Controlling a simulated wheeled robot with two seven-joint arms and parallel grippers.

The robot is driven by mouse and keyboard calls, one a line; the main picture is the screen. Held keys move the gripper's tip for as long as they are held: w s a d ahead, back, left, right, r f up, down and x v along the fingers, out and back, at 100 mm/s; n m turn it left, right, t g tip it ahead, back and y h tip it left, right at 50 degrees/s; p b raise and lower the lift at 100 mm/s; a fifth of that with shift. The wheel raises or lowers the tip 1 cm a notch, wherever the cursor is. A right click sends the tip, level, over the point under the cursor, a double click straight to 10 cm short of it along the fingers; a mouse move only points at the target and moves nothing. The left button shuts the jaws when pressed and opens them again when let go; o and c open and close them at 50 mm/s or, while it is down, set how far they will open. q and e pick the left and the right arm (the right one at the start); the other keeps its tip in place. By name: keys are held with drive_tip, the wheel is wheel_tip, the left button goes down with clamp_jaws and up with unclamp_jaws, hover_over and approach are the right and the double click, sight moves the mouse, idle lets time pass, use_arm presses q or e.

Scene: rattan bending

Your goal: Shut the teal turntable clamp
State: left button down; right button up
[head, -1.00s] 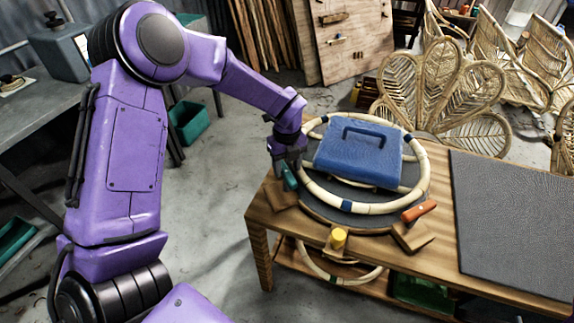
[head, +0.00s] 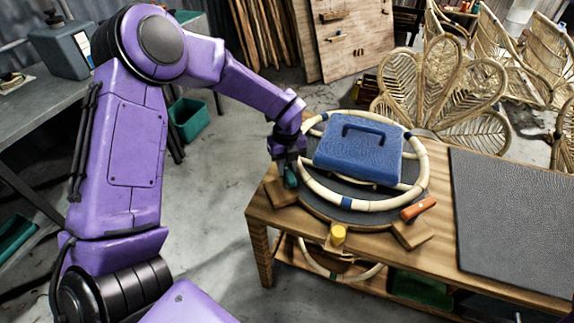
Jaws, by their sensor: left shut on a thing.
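The teal turntable clamp (head: 291,181) sits at the left edge of the turntable (head: 318,208) and is mostly hidden by my left gripper. My left gripper (head: 289,172) points down over it and is shut on its teal handle. A wooden block (head: 277,191) lies beneath the clamp. Cream rattan rings (head: 378,204) lie on the turntable around a blue case-like block (head: 357,153) with a dark handle. An orange clamp (head: 419,208) and a yellow clamp (head: 338,235) sit on the turntable's right and front edges. My right gripper is not in view.
The wooden table (head: 470,262) bears the turntable and a dark grey mat (head: 518,222) on its right. Rattan chair backs (head: 450,90) stand close behind it. A grey bench (head: 50,110) and a green bin (head: 189,121) are at the left. Another rattan ring hangs below the tabletop.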

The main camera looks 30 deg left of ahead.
use_arm(q)
drive_tip(key=m, duration=0.3)
drive_tip(key=m+p, duration=0.1)
drive_tip(key=m, duration=0.3)
drive_tip(key=shift+r+m+p, duration=0.1)
drive_tip(key=shift+m+p, duration=0.25)
drive_tip(key=shift+m, duration=0.05)
drive_tip(key=m+p, duration=0.2)
drive_tip(key=m, duration=0.3)
drive_tip(key=shift+m+p, duration=0.65)
drive_tip(key=shift+m, duration=1.45)
drive_tip(key=c, duration=0.9)
unclamp_jaws()
